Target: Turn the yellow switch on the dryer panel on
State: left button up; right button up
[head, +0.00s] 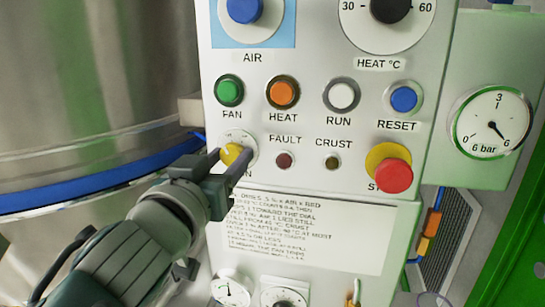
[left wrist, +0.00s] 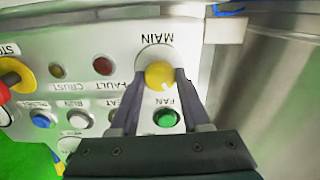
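The dryer panel (head: 308,119) is a white box with buttons, lamps and dials. Its yellow switch (head: 231,154) is a round knob on a pale disc at the panel's left side, with a white mark pointing up and left. In the left wrist view the yellow switch (left wrist: 160,75) appears upside down under the word MAIN. My left gripper (head: 228,157) has one finger on each side of the switch. My right gripper is not in view.
A green FAN button (head: 229,91) sits just above the switch. A FAULT lamp (head: 284,160) is to its right, and a red stop button (head: 394,176) is farther right. A steel vessel (head: 90,75) with a blue band stands close on the left.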

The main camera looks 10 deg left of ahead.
pick_arm(q)
grip_shut()
jog(key=shift+m, duration=0.4)
jog(key=m, duration=0.5)
jog(key=shift+m+b, duration=0.3)
jog(key=shift+b, duration=0.05)
jog(key=m, duration=0.5)
jog(key=shift+d, duration=0.1)
jog(key=shift+m, duration=0.4)
jog(key=o, duration=0.6)
grip_release()
jog(key=shift+c, duration=0.2)
